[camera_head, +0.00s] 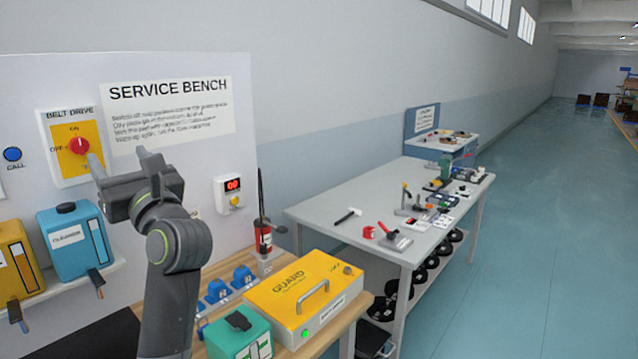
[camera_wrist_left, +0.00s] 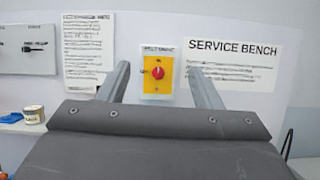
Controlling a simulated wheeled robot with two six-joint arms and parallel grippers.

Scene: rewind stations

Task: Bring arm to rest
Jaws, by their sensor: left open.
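My left gripper (camera_head: 118,165) is raised in front of the white wall panel, near the belt drive switch (camera_head: 73,133). Its jaws are open and nothing shows between them. The switch is a red knob on a yellow plate. In the left wrist view the red knob (camera_wrist_left: 158,72) appears between the two spread fingers (camera_wrist_left: 158,82), beyond their tips. I cannot tell exactly how far the fingertips are from the knob. My right gripper is not in view.
Below the panel are a blue cleaner tank (camera_head: 72,243), a yellow tank (camera_head: 14,262), a yellow guard box (camera_head: 300,318) and a green box (camera_head: 236,335). A grey table (camera_head: 330,205) with tools stands to the right. Open floor (camera_head: 540,200) lies beyond it.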

